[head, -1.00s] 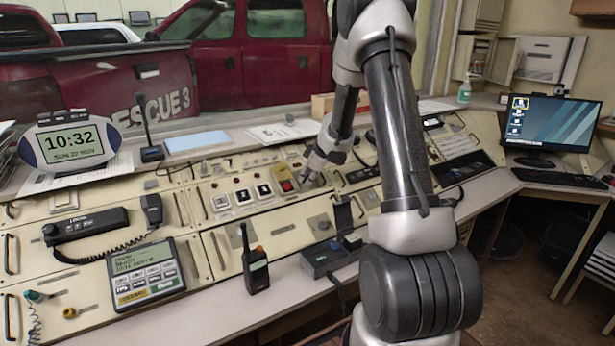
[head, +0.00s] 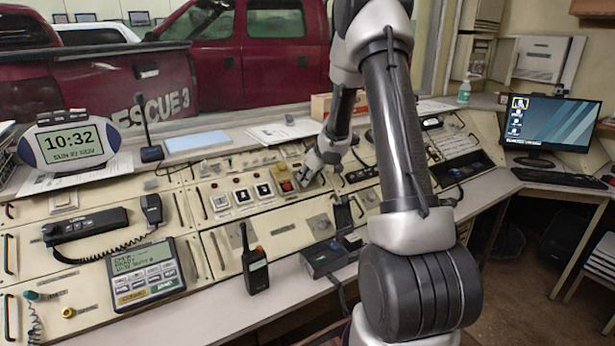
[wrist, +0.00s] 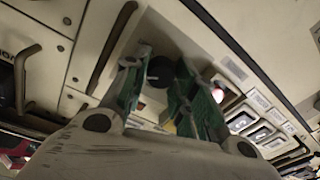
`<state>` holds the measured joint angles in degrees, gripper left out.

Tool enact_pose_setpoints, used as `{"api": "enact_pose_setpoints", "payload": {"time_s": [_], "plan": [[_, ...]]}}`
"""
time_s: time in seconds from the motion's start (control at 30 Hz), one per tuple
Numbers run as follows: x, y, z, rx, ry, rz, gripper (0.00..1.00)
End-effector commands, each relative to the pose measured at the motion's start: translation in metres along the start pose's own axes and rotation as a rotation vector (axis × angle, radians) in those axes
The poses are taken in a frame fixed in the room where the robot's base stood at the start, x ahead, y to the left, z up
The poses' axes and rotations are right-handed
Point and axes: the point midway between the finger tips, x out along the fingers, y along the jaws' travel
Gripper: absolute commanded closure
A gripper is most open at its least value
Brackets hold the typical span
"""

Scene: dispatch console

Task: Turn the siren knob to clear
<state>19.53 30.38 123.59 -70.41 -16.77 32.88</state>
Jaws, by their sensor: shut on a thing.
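My gripper (head: 307,180) reaches down to the sloped console panel, just right of the red button (head: 286,186). In the wrist view its two green-padded fingers (wrist: 160,88) are closed around a dark round knob (wrist: 157,72), which appears to be the siren knob. The fingers hide much of the knob, and in the head view the gripper covers it. Its pointer and any label cannot be read.
A row of square buttons (head: 243,196) lies left of the red button. A handheld radio (head: 254,262) and a dark box (head: 323,258) stand on the front ledge. A desk microphone (head: 150,150) and a clock (head: 70,140) stand at the back left.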

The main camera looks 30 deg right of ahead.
Motion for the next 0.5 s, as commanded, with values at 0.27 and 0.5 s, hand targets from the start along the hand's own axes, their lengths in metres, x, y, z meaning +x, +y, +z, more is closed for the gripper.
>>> {"api": "enact_pose_setpoints", "payload": {"time_s": [0.27, 0.5], "plan": [[0.0000, 0.0002, 0.0005, 0.000, -0.001, 0.000, 0.64], [0.0000, 0.0001, 0.0003, -0.001, -0.001, 0.000, 0.64]]}}
